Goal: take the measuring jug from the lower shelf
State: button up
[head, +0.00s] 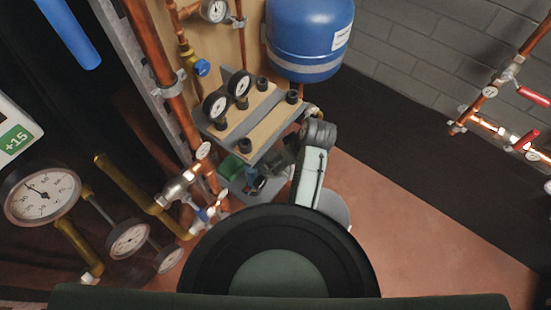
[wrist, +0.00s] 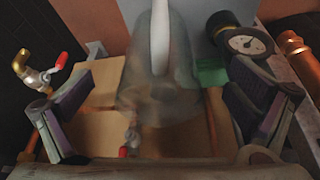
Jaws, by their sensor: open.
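The measuring jug (wrist: 155,92) is a see-through, greyish vessel with a pale upright handle (wrist: 160,35). In the wrist view it stands in the middle, between the two fingers of my gripper (wrist: 163,108). The fingers are spread wide, with a visible gap to the jug on both sides. In the head view my gripper (head: 274,168) reaches in beneath the upper shelf (head: 262,118), at the lower shelf (head: 238,188). There I cannot make out the jug; the upper shelf and my arm cover much of that space.
A dial gauge (wrist: 246,42) and a green item (wrist: 211,74) are close to the right finger. A red-handled valve (wrist: 45,75) is near the left finger. Copper pipes (head: 150,50) run left of the shelves, and a blue tank (head: 305,35) hangs behind. Floor at right is clear.

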jog(key=shift+w+a, duration=0.35)
jog(key=shift+w, duration=0.05)
jog(key=x, duration=0.5)
jog(key=shift+w+a, duration=0.3)
jog(key=shift+a, duration=0.05)
jog(key=shift+c, duration=0.5)
jog(key=c, duration=1.1)
jog(key=shift+o, duration=0.2)
